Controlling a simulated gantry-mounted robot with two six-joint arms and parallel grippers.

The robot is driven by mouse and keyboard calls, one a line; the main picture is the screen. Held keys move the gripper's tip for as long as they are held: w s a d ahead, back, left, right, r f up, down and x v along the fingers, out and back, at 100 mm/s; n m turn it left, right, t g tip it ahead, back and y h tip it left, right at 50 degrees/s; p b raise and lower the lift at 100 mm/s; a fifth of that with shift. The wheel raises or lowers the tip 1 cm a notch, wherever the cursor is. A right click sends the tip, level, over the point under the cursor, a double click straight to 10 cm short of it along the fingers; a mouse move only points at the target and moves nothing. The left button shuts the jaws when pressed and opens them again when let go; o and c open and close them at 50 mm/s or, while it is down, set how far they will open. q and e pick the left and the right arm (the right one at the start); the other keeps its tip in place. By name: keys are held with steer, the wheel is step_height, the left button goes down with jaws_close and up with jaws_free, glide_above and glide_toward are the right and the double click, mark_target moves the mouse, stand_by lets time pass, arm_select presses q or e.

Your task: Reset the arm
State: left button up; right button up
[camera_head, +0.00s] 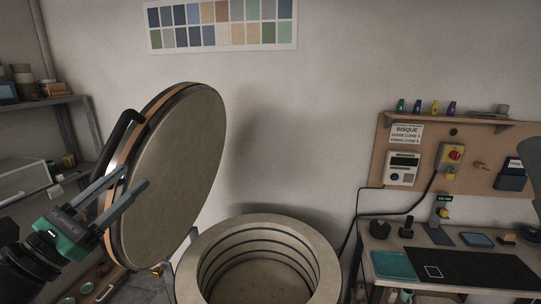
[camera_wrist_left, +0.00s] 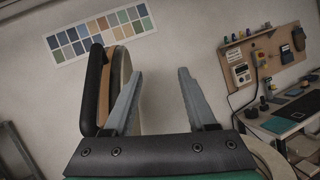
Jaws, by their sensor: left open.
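My left gripper (camera_head: 135,177) comes in from the left, its two grey fingers open and apart, with nothing seen between them. In the head view it overlaps the edge of the round kiln lid (camera_head: 180,165), below the black lid handle (camera_head: 125,135). In the left wrist view the open fingers (camera_wrist_left: 160,74) point at the wall. The handle (camera_wrist_left: 94,90) and the lid (camera_wrist_left: 122,70) stand at the left there, behind the left finger; I cannot tell whether they touch. The lid is raised, nearly upright. My right gripper is not in view.
The round kiln (camera_head: 320,250) stands open below the lid. A work table with a dark mat (camera_head: 470,268) and a teal tray (camera_head: 393,265) is at the right, under a pegboard (camera_head: 475,150) with a controller (camera_head: 403,168). Shelves (camera_head: 75,125) stand at the left.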

arm_select(q)
steer(key=s+d+r+m+h, duration=0.1)
steer(key=s+d+r+m, duration=0.2)
steer(key=d+m, duration=0.4)
steer(key=s+d+r+m+h, duration=0.25)
steer(key=s+d+m, duration=0.2)
steer(key=d, duration=0.35)
steer(key=s+a+r+m+t+y, duration=0.2)
steer(key=s+m+y, duration=0.3)
steer(key=m, duration=0.3)
steer(key=s+a+r+m+t+y, duration=0.3)
steer(key=s+r+m+t+y, duration=0.2)
steer(key=m, duration=0.4)
steer(key=shift+s+y, duration=0.35)
steer(key=shift+s, duration=0.2)
step_height(320, 180, up, 4)
steer(key=p, duration=0.4)
